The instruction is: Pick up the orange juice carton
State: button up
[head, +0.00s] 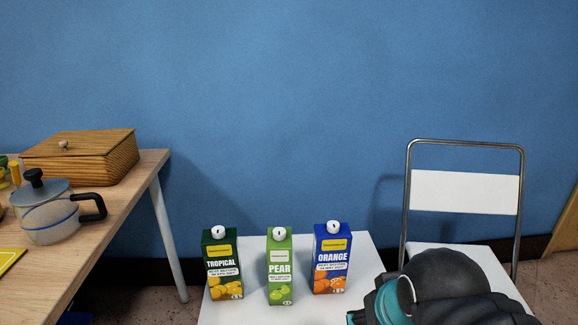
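The orange juice carton (331,259) is blue, with the word ORANGE, pictures of oranges and a white cap. It stands upright at the right end of a row of three cartons on the white table (365,255). The green pear carton (280,268) stands to its left, with a gap between them. The dark green tropical carton (222,265) stands further left. Part of my dark arm with teal caps shows at the bottom right, in front of the table's right side. My gripper is not in view.
A wooden table (120,192) at the left holds a kettle-like pot (47,212) with a black handle and a wicker box (85,157). A white folding chair (464,192) stands at the right. A blue wall (290,90) is behind.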

aim_at(330, 262)
jog(key=k, duration=1.3)
jog(key=z, duration=0.6)
jog(key=i, duration=1.3)
jog(key=u, duration=0.6)
